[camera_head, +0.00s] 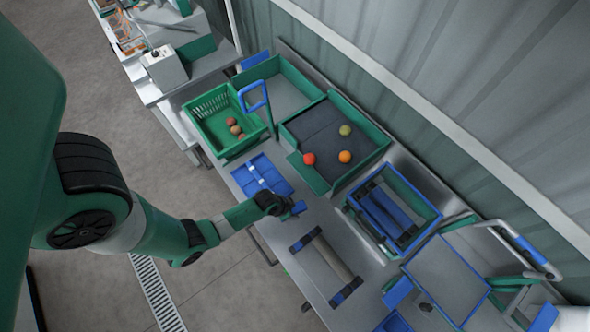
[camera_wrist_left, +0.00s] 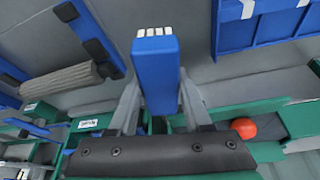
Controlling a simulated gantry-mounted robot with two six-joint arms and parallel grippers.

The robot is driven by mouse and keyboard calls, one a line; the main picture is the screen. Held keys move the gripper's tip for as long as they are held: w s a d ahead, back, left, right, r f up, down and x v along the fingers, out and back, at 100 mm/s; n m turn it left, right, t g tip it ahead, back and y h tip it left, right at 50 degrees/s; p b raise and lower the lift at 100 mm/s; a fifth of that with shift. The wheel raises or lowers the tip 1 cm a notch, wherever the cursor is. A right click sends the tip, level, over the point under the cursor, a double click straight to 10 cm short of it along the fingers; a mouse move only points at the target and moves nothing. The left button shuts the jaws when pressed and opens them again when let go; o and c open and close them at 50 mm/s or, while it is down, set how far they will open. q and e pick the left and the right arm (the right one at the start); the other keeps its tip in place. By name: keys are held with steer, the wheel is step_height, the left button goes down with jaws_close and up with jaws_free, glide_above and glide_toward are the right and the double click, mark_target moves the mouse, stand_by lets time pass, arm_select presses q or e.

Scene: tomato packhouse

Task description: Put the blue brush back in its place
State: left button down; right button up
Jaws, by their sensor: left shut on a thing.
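The blue brush (camera_wrist_left: 157,75) with white bristles at its end is held between the fingers of my left gripper (camera_wrist_left: 160,108). In the head view my left gripper (camera_head: 276,204) is above the metal bench, and the brush shows as a small blue end (camera_head: 298,207) at its tip. A flat blue tray (camera_head: 276,182) with compartments and white pieces lies just up and left of the gripper; it also shows at the top right of the wrist view (camera_wrist_left: 232,37). The brush is apart from this tray. My right gripper is not in view.
A grey roller bar (camera_head: 327,258) with dark ends lies to the lower right. A green crate (camera_head: 233,145), a dark green-walled tray (camera_head: 318,134) with several tomatoes and a blue-rimmed bin (camera_head: 426,228) stand behind. A blue upright frame (camera_head: 265,88) rises near the crate.

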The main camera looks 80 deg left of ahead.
arm_select(q)
steer(key=shift+f+b, duration=3.8)
steer(key=shift+f, duration=0.25)
steer(key=shift+f+b, duration=0.35)
steer(key=shift+f, duration=0.05)
steer(key=shift+c, duration=1.3)
jaws_free()
steer(key=c, duration=0.3)
step_height(320, 180, up, 7)
steer(key=p, duration=0.7)
